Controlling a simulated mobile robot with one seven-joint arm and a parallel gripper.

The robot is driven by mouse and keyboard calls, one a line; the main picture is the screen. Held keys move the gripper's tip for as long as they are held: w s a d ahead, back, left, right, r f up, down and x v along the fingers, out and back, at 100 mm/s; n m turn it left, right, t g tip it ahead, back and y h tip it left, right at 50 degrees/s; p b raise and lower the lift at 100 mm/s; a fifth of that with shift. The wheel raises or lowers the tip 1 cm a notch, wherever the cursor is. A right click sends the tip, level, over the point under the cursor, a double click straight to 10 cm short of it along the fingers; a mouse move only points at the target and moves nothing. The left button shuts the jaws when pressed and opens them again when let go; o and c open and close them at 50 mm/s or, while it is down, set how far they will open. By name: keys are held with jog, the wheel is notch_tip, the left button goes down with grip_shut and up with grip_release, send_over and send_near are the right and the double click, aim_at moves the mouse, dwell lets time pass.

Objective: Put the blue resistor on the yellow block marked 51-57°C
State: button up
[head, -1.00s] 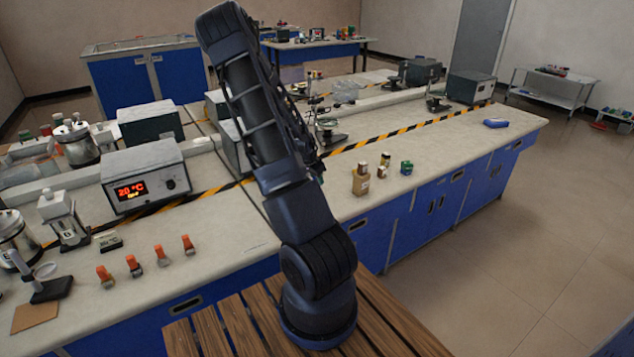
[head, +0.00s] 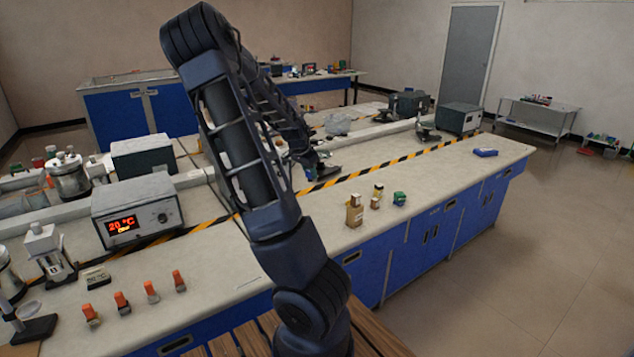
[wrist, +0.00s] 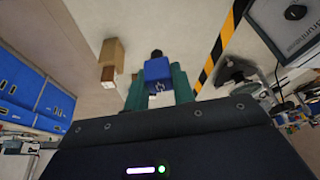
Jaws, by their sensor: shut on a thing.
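My gripper (wrist: 158,84) is shut on a small blue piece with a dark round top, taken as the blue resistor (wrist: 158,70), which shows between its two dark green fingers in the wrist view. In the head view the gripper end (head: 318,172) is over the bench by the striped tape, left of and beyond a group of small blocks. A tan-yellow block (head: 354,212) stands there, with smaller ones behind it. I cannot read any temperature marking, so I cannot tell which block is marked 51-57°C. Tan blocks (wrist: 111,52) also show left of the held piece in the wrist view.
A green block (head: 399,199) stands right of the tan group, near the bench's front edge. A blue item (head: 485,152) lies farther right. A box reading 20 °C (head: 136,210) and several orange-topped pieces (head: 151,291) are on the left. Bare bench (head: 440,180) lies between.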

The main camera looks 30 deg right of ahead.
jog(key=shift+w+d+r, duration=0.1)
jog(key=shift+d+r, duration=0.15)
jog(key=w+d+r+m, duration=0.1)
jog(key=w+d+r, duration=0.1)
jog(key=d, duration=0.7)
jog(key=w+d+r, duration=0.1)
jog(key=d+r, duration=0.1)
jog(key=d, duration=0.6)
notch_tip(320, 180, up, 3)
jog(key=m+g, duration=0.1)
send_over(379, 185)
notch_tip(379, 185, down, 20)
jog(key=shift+w+d+r, duration=0.15)
jog(key=shift+r, duration=0.05)
jog(key=shift+f, duration=0.1)
jog(key=o, duration=1)
